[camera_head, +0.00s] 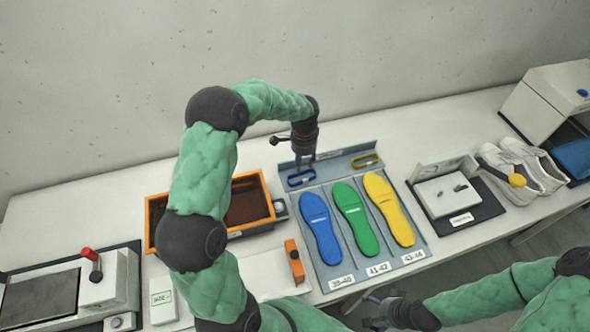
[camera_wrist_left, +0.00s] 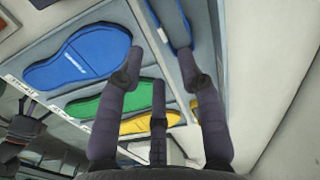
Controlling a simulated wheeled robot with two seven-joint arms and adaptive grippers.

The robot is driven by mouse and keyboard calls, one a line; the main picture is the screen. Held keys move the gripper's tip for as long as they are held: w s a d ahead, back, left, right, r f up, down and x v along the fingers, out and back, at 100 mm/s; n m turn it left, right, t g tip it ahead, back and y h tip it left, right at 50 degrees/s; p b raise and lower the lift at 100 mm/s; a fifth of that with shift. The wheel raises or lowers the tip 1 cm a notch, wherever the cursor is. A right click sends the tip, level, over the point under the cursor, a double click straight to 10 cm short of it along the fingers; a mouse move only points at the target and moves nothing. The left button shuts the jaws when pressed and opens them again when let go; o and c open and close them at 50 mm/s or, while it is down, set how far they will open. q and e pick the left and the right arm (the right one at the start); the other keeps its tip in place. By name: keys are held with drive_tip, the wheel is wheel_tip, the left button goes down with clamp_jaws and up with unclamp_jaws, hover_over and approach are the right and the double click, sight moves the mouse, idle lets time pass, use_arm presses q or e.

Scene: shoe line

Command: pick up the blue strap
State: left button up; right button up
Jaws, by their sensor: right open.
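The blue strap (camera_head: 294,181) is a closed loop in the back-left slot of the grey tray (camera_head: 327,279), behind the blue insole. My left gripper (camera_head: 305,160) points down at the back of the tray, just above and beside the strap. In the left wrist view the blue strap (camera_wrist_left: 172,20) lies at the top, beyond the fingertips of my left gripper (camera_wrist_left: 161,58). The fingers are spread with nothing between them. My right gripper (camera_head: 376,310) is open and low at the front edge, away from the strap.
Blue (camera_head: 320,229), green (camera_head: 356,220) and yellow (camera_head: 388,209) insoles lie in the tray. A yellow strap (camera_head: 365,161) sits back right. An orange-rimmed bin (camera_head: 151,222) stands left; a wall is close behind. White shoes (camera_head: 535,165) stand at right.

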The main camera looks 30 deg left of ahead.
use_arm(q)
hover_over(302, 184)
wheel_tip(302, 184, down, 5)
drive_tip(key=shift+w+a, duration=0.15)
drive_tip(key=shift+f+b, duration=0.3)
drive_tip(key=shift+f, duration=0.15)
wheel_tip(302, 184, down, 4)
drive_tip(key=shift+f, duration=0.15)
clamp_jaws()
